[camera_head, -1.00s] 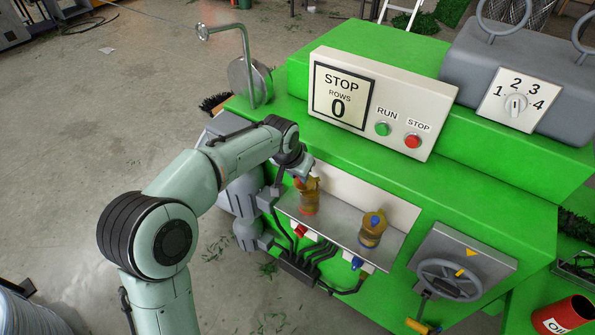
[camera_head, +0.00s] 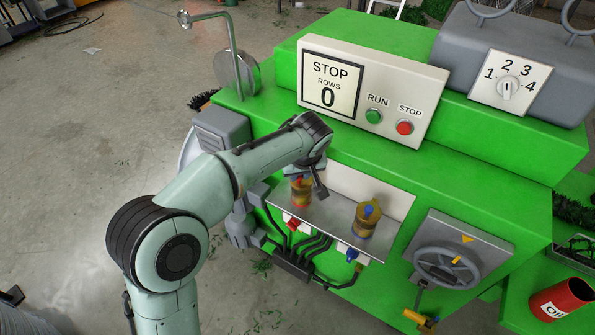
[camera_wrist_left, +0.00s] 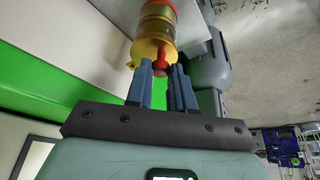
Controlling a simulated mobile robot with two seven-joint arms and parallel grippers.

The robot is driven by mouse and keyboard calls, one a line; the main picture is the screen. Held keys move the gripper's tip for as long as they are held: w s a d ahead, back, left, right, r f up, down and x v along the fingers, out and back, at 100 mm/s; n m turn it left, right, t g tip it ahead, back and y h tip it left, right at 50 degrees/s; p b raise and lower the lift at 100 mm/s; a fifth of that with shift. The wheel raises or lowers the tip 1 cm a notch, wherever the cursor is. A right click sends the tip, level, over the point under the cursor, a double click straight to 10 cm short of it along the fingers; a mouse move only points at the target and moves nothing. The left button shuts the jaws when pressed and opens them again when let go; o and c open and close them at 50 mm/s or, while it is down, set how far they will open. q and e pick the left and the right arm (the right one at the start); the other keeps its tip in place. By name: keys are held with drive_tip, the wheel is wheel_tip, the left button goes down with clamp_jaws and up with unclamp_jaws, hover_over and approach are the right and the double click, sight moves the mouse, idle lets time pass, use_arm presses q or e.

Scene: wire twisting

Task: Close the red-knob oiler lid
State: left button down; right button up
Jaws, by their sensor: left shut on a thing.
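The red-knob oiler (camera_head: 301,193) is a small amber jar with red bands at the left end of the grey shelf (camera_head: 330,224). My left gripper (camera_head: 316,184) is beside its top, at the right in the head view. In the left wrist view the blue fingers (camera_wrist_left: 163,80) are shut on the red knob (camera_wrist_left: 161,62), with the amber lid (camera_wrist_left: 150,48) against the jar (camera_wrist_left: 157,17). Whether the lid sits fully flat is hard to tell. The blue-knob oiler (camera_head: 366,219) stands to the right on the shelf. My right gripper is not in view.
A white panel with RUN and STOP buttons (camera_head: 374,116) rises behind the shelf on the green machine (camera_head: 480,180). A handwheel (camera_head: 446,267) is at the right. Red and blue valves and black hoses (camera_head: 310,250) hang under the shelf front.

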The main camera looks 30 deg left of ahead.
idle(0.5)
use_arm(q)
drive_tip(key=c, duration=1)
unclamp_jaws()
drive_tip(key=shift+d, duration=0.1)
drive_tip(key=p+v, duration=0.1)
drive_tip(key=v, duration=1.2)
drive_tip(key=shift+r, duration=0.25)
drive_tip(key=shift+w, duration=0.1)
